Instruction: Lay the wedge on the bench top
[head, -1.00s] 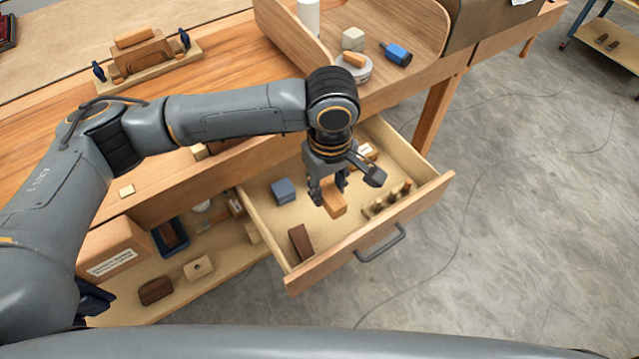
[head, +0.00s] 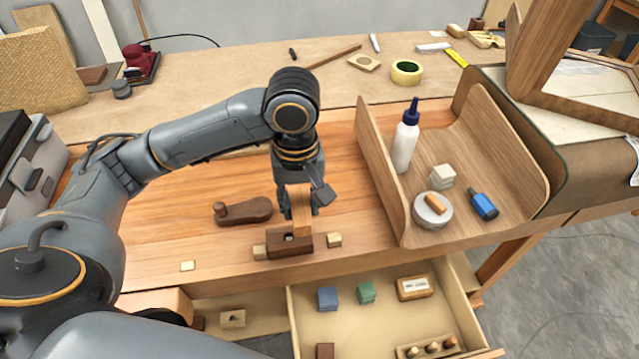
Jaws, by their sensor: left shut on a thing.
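The wedge (head: 302,218) is a narrow orange-brown wooden piece. My left gripper (head: 301,211) is shut on it and holds it roughly upright, with its lower end pointing down. The wedge shows in front of a dark brown block with a hole (head: 278,246) near the front edge of the bench top (head: 225,255). I cannot tell whether the wedge's lower end touches that block. The upper part of the wedge is partly hidden by the gripper. My right gripper is not in view.
A dark wooden tool (head: 245,210) lies left of the gripper. Small light blocks flank the dark block. A curved wooden tray (head: 378,165) with a glue bottle (head: 405,138) stands to the right. The open drawer (head: 385,335) holds several items.

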